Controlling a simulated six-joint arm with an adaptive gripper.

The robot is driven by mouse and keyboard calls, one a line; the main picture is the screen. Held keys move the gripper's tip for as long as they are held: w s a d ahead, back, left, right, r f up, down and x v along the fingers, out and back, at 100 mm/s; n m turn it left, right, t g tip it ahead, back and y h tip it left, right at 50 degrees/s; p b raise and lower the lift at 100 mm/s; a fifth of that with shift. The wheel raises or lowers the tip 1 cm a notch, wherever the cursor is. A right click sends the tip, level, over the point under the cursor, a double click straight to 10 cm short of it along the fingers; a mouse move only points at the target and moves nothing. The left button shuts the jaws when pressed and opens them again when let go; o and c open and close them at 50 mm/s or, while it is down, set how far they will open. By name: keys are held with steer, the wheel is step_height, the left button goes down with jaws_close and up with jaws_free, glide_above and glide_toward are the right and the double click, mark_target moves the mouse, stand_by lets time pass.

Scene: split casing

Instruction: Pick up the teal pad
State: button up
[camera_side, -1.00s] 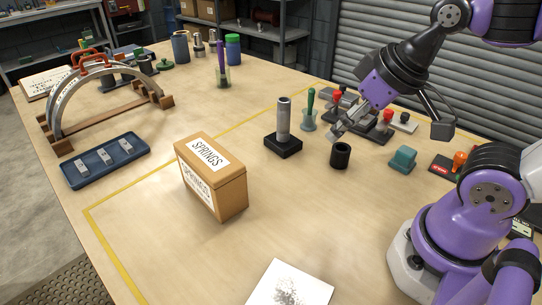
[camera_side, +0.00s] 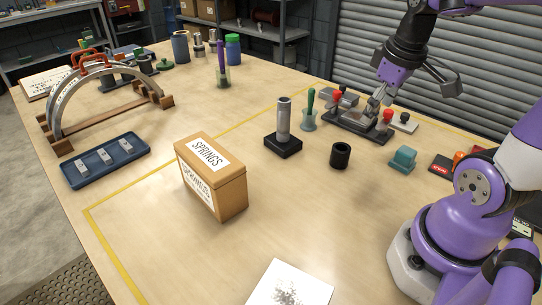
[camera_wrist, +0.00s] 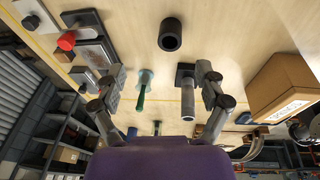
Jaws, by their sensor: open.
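The teal pad (camera_side: 403,158) is a small block lying on the table, right of the black ring (camera_side: 340,155) in the side view. I do not see the pad in the wrist view. My gripper (camera_side: 374,112) is open and empty, with its fingers spread in the wrist view (camera_wrist: 160,75). In the side view it shows behind and to the left of the pad, in front of the dark clamp fixture with red knobs, apart from the pad. Its exact height over the table is hard to tell.
A grey cylinder on a black base (camera_side: 283,128) and a green-handled tool in a cup (camera_side: 309,112) stand left of my gripper. The springs box (camera_side: 212,180) stands farther left. A black and red item (camera_side: 442,165) lies right of the pad. The front table is mostly clear.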

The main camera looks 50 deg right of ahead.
steer(key=g+y, duration=0.1)
steer(key=g, duration=0.1)
glide_toward(407, 150)
steer(key=shift+f, duration=0.15)
steer(key=f, duration=0.4)
steer(key=shift+s+d+f, duration=0.1)
steer(key=shift+s+f, duration=0.1)
steer(key=shift+f, duration=0.15)
steer(key=f, duration=0.5)
steer(key=shift+w+f, duration=0.25)
steer(key=shift+f, duration=0.05)
steer(key=c, duration=1.3)
